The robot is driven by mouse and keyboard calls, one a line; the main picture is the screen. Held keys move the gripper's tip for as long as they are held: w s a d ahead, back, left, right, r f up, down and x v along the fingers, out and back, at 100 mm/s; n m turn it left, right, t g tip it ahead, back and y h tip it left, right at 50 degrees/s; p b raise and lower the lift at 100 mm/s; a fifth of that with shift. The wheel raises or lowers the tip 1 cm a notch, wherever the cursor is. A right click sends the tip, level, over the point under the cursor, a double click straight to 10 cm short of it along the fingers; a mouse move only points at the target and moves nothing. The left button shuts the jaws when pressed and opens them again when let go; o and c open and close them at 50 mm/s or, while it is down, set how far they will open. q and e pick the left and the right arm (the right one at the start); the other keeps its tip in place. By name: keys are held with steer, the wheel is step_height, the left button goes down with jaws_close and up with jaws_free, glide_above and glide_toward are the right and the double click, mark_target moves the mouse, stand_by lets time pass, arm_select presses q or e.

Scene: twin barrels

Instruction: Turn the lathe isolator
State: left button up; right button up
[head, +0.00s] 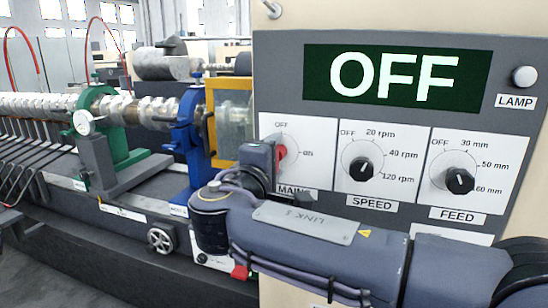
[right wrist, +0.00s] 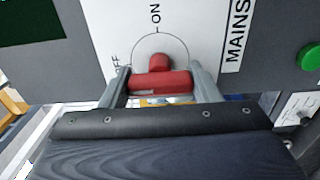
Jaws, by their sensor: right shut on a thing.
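The lathe isolator is a red knob (head: 281,152) on the MAINS plate of the control panel. In the right wrist view it is a red bar (right wrist: 160,83) with a rounded red piece above it on the ON side. The bar lies crosswise, at right angles to the ON mark; I cannot tell which end is its pointer. My right gripper (right wrist: 161,76) is shut on the knob, one finger at each end of the bar. In the head view the gripper (head: 278,160) partly hides the knob. My left gripper is out of view.
The panel display (head: 393,77) reads OFF. The lamp (head: 524,77) looks pale and unlit. The SPEED knob (head: 362,168) and FEED knob (head: 459,181) are to the right. The lathe's metal shaft (head: 140,106), green rest (head: 100,130) and blue rest (head: 187,130) stand left.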

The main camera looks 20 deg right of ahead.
steer(key=o, duration=1)
steer(key=b+v, duration=0.1)
steer(key=v, duration=0.6)
steer(key=shift+s+a, duration=0.25)
steer(key=shift+s, duration=0.1)
